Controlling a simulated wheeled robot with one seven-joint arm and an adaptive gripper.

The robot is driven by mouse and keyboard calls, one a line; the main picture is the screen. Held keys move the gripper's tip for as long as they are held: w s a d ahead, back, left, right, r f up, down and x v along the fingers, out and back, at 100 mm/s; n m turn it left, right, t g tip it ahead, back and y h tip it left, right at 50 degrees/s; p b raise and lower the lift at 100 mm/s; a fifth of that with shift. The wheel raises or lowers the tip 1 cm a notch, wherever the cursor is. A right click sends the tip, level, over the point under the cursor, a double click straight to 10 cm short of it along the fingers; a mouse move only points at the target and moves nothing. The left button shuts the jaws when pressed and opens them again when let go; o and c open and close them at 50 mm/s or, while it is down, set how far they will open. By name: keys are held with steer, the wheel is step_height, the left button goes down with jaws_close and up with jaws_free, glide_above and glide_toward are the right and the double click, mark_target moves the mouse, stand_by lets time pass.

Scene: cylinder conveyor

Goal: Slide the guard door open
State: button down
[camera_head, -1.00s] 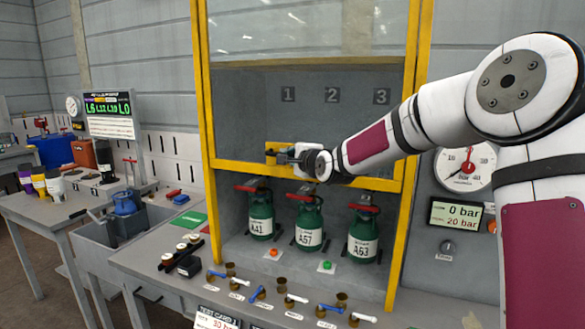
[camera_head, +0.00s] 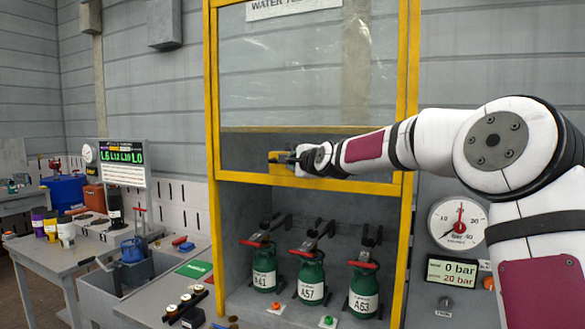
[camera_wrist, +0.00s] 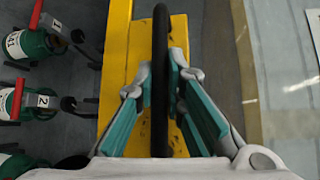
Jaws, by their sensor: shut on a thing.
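The guard door is a clear panel with a yellow lower rail (camera_head: 355,185) inside a yellow cabinet frame (camera_head: 213,110). The rail stands part way up, with an open gap below it where the cylinders show. My gripper (camera_head: 285,158) is at the left part of the rail. In the wrist view, its teal-padded fingers are shut on a dark bar-shaped handle (camera_wrist: 160,60) in front of the yellow rail (camera_wrist: 118,60). The fingers hide part of the handle.
Green cylinders A41 (camera_head: 264,268), A57 (camera_head: 311,280) and A63 (camera_head: 363,290) stand inside the cabinet below the rail. A pressure gauge (camera_head: 460,222) and a display (camera_head: 452,271) are on the right. A side bench (camera_head: 30,250) with tools stands on the left.

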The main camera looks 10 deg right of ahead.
steer(key=c, duration=1.7)
jaws_free()
steer(key=shift+o, duration=0.2)
steer(key=v, duration=1.2)
